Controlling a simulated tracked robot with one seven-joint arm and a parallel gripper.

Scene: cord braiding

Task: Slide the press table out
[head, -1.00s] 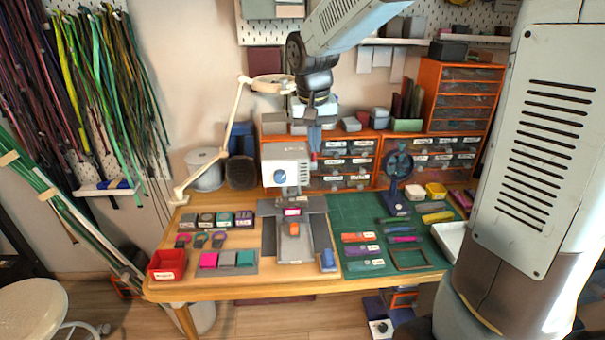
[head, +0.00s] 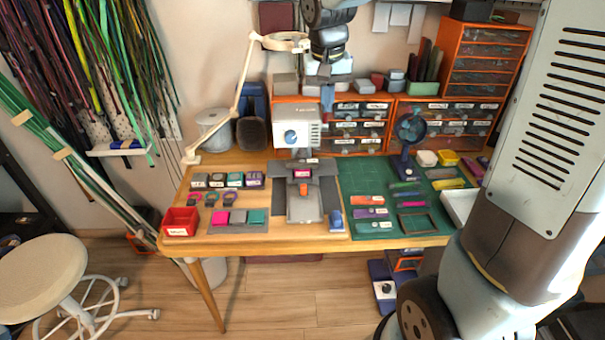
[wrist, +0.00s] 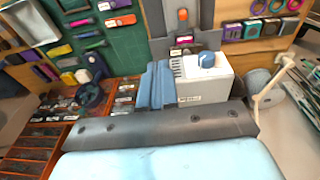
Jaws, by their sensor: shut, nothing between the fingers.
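The press is a white box with a blue knob (head: 297,130) at the back middle of the wooden table. Its grey press table (head: 304,209) lies in front of it, with an orange piece (head: 304,188) on top. In the wrist view the press (wrist: 203,80) shows right of centre, and the grey press table (wrist: 183,30) is at the top, carrying an orange piece (wrist: 183,14). My gripper (head: 327,104) is above and just behind the press, fingers pointing down, shut and empty. Its blue fingers also show in the wrist view (wrist: 157,85), beside the press and apart from the press table.
A red bin (head: 180,222) and colour blocks lie left. A lamp arm (head: 236,105) rises at back left. Drawers (head: 360,130) stand behind. The front floor is mostly clear.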

